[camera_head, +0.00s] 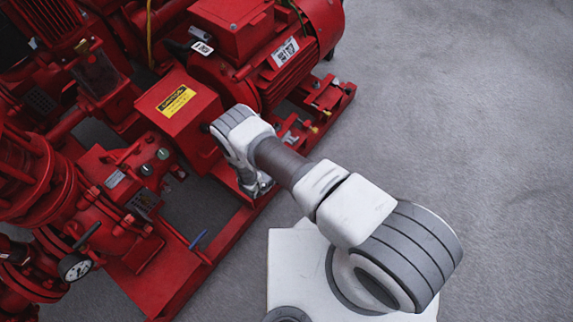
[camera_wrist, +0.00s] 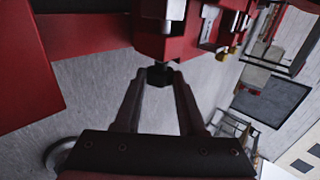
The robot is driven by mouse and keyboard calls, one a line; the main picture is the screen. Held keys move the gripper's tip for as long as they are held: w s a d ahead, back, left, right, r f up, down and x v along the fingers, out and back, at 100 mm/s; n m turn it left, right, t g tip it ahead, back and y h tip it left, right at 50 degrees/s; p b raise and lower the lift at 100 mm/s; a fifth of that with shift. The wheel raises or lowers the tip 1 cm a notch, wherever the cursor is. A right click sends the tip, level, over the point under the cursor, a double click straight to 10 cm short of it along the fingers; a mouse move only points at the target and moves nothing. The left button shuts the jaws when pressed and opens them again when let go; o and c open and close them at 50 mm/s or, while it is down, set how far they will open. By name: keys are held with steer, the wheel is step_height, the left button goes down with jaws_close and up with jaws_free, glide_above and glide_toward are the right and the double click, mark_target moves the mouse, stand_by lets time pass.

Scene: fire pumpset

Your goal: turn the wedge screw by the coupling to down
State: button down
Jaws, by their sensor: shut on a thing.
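The wedge screw (camera_wrist: 160,76) shows in the wrist view as a small dark head under the red motor mount, with a metal shank above it. My gripper (camera_wrist: 160,84) has its fingertips closed on this head, one on each side. In the head view my gripper (camera_head: 256,187) is low beside the red base frame and partly hidden by my wrist. The wedge screw cannot be made out there. The red coupling guard (camera_head: 203,135), with a yellow caution label, stands just left of my wrist.
The red motor (camera_head: 268,60) rises behind my wrist. The base frame rail (camera_head: 228,232) runs beside my gripper. A blue-handled lever (camera_head: 198,240) and a pressure gauge (camera_head: 75,266) are at the lower left. The grey floor (camera_head: 470,110) to the right is clear.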

steer(key=shift+s+f+t+h, duration=0.1)
steer(key=shift+f+t+h, duration=0.05)
steer(key=shift+t+h, duration=0.25)
stand_by(0.3)
steer(key=shift+c, duration=2.4)
jaws_free()
steer(key=shift+a, duration=0.1)
